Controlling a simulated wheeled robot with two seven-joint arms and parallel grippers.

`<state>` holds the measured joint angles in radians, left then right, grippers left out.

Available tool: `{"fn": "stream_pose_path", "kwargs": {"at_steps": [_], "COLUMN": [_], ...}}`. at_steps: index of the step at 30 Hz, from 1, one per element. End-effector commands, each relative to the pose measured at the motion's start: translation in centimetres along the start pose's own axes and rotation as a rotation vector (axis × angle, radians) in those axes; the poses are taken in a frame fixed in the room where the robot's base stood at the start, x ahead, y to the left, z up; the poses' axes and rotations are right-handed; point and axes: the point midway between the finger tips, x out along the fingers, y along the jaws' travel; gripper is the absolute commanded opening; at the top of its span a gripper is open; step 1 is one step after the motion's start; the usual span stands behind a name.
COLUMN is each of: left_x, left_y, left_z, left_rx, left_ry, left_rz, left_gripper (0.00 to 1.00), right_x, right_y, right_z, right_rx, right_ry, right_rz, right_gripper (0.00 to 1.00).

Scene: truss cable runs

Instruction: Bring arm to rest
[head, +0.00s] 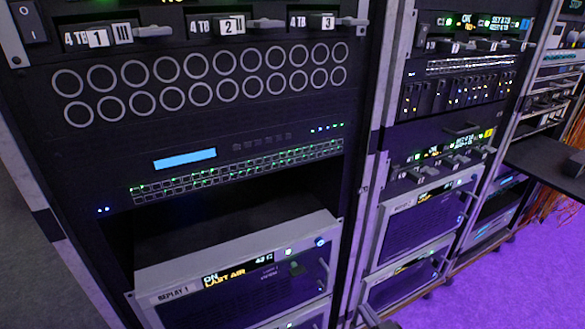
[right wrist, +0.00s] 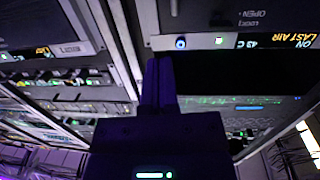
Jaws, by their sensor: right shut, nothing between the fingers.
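My right gripper (right wrist: 158,66) shows in the right wrist view, with its two dark fingers together and nothing visible between them. In that view it is in front of the rack fronts, near a unit with a lit "LAST AIR" display (right wrist: 290,42). I cannot make out the right gripper clearly in the head view. My left gripper is not in view.
In the head view, the silver-framed REPLAY 1 unit (head: 240,285) sits low in the left rack under an open dark bay (head: 225,228). Drive trays with handles (head: 235,25) stick out above. A dark shelf (head: 545,160) juts out at the right. Purple-lit floor (head: 520,275) is clear.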

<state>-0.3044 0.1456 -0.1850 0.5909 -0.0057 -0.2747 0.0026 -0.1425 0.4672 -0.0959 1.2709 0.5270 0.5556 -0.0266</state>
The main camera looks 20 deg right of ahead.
Motion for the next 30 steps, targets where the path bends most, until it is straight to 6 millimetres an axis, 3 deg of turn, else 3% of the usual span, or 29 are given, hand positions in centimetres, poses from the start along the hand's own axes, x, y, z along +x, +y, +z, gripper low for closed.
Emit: {"fn": "stream_pose_path", "kwargs": {"at_steps": [2,4,6,9,12,15,19,30], "left_x": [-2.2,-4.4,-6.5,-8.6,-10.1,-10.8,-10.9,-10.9], "left_y": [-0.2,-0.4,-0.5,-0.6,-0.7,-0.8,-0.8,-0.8], "left_z": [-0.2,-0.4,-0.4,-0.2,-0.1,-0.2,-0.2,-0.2], "left_rx": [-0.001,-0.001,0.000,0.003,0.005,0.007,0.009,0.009], "left_ry": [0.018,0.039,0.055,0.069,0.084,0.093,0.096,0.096], "left_rz": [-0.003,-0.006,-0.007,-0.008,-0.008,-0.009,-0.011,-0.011], "left_gripper": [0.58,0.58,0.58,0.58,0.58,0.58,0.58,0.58], "right_x": [-2.4,-6.9,-13.1,-22.5,-30.3,-35.2,-37.5,-37.5], "right_y": [-0.6,-1.6,-2.9,-4.5,-5.6,-6.2,-6.4,-6.4], "right_z": [2.6,6.9,10.9,14.3,15.4,15.5,15.6,15.6], "right_rx": [-0.027,-0.069,-0.115,-0.179,-0.233,-0.272,-0.293,-0.293], "right_ry": [-0.178,-0.439,-0.719,-1.068,-1.328,-1.485,-1.560,-1.560], "right_rz": [-0.003,-0.018,-0.045,-0.095,-0.144,-0.178,-0.196,-0.196], "right_gripper": [0.00,0.00,0.00,0.00,0.00,0.00,0.00,0.00]}}
